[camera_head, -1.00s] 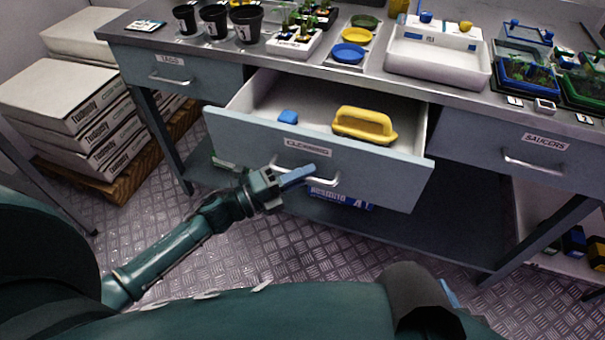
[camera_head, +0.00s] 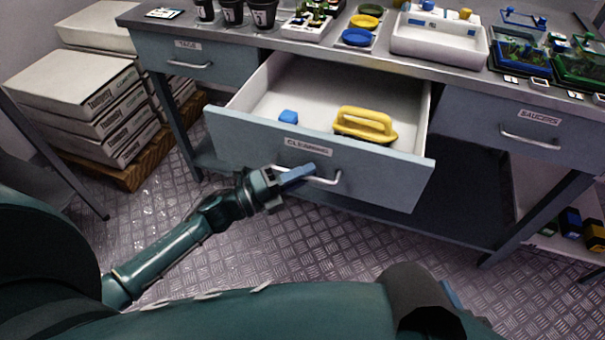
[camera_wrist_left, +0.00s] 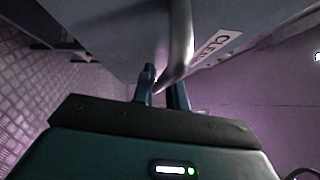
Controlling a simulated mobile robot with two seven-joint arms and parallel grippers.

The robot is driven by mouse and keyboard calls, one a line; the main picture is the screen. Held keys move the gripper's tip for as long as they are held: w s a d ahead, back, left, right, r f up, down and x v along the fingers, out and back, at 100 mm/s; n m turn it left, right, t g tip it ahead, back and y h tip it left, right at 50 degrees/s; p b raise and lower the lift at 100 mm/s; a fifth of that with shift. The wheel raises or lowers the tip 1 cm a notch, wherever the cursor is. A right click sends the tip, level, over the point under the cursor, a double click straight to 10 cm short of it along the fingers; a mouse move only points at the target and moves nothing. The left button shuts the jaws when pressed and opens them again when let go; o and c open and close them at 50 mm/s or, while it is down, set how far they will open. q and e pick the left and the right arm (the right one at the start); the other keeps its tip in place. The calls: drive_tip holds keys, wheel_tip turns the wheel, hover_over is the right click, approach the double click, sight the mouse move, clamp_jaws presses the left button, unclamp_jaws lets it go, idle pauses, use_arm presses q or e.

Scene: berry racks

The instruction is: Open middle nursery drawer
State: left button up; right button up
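The middle drawer (camera_head: 240,130), labelled CLEANING, stands well out from the bench with its inside showing. It holds a yellow-handled tool (camera_head: 365,124) and a small blue block (camera_head: 288,117). Its silver bar handle (camera_head: 325,181) also shows in the left wrist view (camera_wrist_left: 181,45). My left gripper (camera_head: 298,174) is at the left part of this handle. In the left wrist view its blue fingers (camera_wrist_left: 163,92) stand on either side of the bar, closed around it. Of my right arm only a dark part and a blue sliver show at the bottom; its fingers cannot be made out.
The TAGS drawer (camera_head: 195,62) at left and SAUCERS drawer (camera_head: 510,125) at right are shut. Pots, trays and a white basin (camera_head: 437,45) stand on the bench top. Stacked boxes (camera_head: 75,95) on a pallet stand at left. The floor in front is clear.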

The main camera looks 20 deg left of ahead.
use_arm(q)
drive_tip(key=o, duration=0.3)
drive_tip(key=shift+o, duration=0.2)
drive_tip(key=v, duration=1.3)
drive_tip(key=shift+b, duration=0.4)
use_arm(e)
drive_tip(key=shift+s+d, duration=0.1)
drive_tip(key=shift+s, duration=0.1)
